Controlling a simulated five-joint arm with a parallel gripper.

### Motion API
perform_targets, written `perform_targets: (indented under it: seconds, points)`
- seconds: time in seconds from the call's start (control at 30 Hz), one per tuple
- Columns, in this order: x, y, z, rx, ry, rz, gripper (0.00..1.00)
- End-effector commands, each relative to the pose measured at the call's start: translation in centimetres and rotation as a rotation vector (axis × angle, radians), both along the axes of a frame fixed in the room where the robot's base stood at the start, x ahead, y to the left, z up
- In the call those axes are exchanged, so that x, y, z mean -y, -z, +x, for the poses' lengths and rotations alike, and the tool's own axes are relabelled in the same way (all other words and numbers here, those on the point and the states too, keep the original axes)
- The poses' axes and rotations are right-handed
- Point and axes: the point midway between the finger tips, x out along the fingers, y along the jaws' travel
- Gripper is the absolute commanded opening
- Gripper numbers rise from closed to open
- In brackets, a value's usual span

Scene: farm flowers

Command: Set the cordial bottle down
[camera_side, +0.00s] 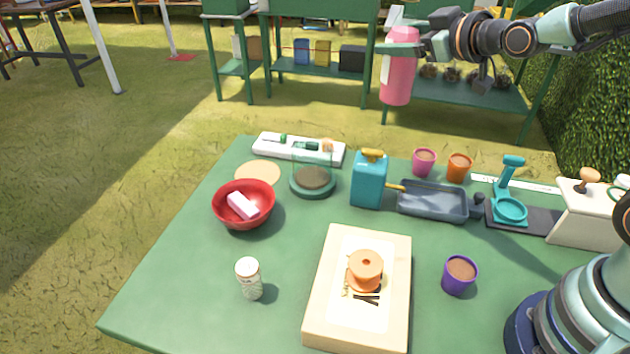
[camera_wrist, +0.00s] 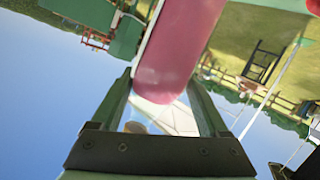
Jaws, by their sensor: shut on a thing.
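My gripper (camera_side: 405,48) is at the upper right of the side view, high above the back of the green table. It is shut on a pink cordial bottle (camera_side: 398,78), which hangs roughly upright, well clear of the table. In the wrist view the pink bottle (camera_wrist: 180,50) lies between the two fingers of my gripper (camera_wrist: 165,100). Its cap is not clear to see.
The green table (camera_side: 200,290) bears a red bowl (camera_side: 243,220) with a pink-white block, a wooden board (camera_side: 325,315), a teal can (camera_side: 369,185), a grey tray (camera_side: 432,203), a purple pot (camera_side: 459,282) and a white shaker (camera_side: 249,280). Bare room lies at the front left.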

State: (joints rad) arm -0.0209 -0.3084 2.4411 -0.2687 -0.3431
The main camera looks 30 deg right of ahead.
Motion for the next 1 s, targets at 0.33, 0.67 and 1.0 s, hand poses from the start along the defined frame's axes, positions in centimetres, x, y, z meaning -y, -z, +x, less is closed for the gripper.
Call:
perform_targets:
  seconds: [0.33, 0.67, 1.0]
  points:
    - [1.0, -0.2, -0.3, 0.007, 0.022, 0.000, 0.00]
    - [-5.7, -0.4, 1.8, 0.005, -0.117, 0.000, 0.00]
    - [-21.3, 0.0, 3.1, 0.005, -0.405, 0.001, 0.00]
